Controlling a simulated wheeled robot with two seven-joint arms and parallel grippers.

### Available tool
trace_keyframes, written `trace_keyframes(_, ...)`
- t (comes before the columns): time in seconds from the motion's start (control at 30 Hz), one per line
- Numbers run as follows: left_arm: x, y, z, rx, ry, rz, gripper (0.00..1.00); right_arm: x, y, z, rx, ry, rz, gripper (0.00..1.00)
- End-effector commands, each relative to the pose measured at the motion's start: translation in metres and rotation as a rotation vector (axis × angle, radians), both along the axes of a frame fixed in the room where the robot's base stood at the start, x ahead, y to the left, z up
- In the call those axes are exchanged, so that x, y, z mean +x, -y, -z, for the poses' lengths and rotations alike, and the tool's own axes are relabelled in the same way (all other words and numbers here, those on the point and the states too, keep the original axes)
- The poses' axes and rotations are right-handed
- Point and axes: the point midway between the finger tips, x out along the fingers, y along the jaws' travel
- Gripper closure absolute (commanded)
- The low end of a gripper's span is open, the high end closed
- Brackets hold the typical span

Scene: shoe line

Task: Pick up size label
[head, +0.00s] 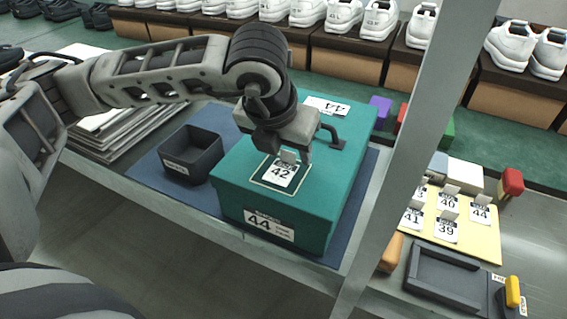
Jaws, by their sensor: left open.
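A white size label marked 42 (284,176) lies in an outlined square on the lid of a teal shoe box (235,180). A small upright tab stands at its far edge. My left gripper (286,152) is open just above the label, with its fingers near the tab; whether they touch it cannot be told. The box front carries a label marked 44 (269,226). Several more size labels, including 40 (447,202), 39 (445,230), 41 (412,217) and 44 (480,212), stand on a yellow board at the right. My right gripper is not in view.
A dark open bin (190,155) stands left of the box on a blue mat (146,178). A grey post (400,150) rises between the box and the yellow board (485,240). A dark tray (443,278) lies at the lower right. White shoes on boxes line the back.

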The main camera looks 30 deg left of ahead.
Motion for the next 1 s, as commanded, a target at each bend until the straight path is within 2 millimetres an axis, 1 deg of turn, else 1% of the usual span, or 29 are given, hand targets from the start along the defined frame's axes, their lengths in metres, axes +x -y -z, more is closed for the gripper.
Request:
trace_keyframes(0.07, 0.001, 0.0, 0.003, -0.001, 0.0, 0.001, 0.47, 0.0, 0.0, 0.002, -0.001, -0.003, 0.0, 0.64)
trace_keyframes(0.23, 0.001, 0.0, 0.003, 0.0, 0.001, 0.001, 0.47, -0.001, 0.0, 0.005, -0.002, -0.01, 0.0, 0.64)
trace_keyframes(0.27, 0.001, 0.0, 0.003, 0.0, 0.001, 0.001, 0.5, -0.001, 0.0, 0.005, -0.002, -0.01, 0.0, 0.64)
trace_keyframes(0.3, 0.001, 0.0, 0.003, 0.0, 0.001, 0.001, 0.61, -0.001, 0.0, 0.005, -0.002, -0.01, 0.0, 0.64)
trace_keyframes(0.37, 0.001, 0.0, 0.003, 0.0, 0.001, 0.001, 0.78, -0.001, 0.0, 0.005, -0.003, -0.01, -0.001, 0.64)
trace_keyframes(0.4, 0.001, 0.0, 0.003, 0.0, 0.001, 0.001, 0.89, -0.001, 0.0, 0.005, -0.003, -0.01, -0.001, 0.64)
trace_keyframes(0.43, 0.001, 0.0, 0.003, 0.0, 0.001, 0.001, 0.94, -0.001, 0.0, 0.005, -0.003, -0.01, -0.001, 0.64)
trace_keyframes(0.83, 0.001, 0.0, 0.001, -0.001, 0.001, 0.0, 0.95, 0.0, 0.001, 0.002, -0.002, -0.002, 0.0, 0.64)
trace_keyframes(1.0, 0.002, 0.001, -0.011, -0.002, 0.005, 0.002, 0.95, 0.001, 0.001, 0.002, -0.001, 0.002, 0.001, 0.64)
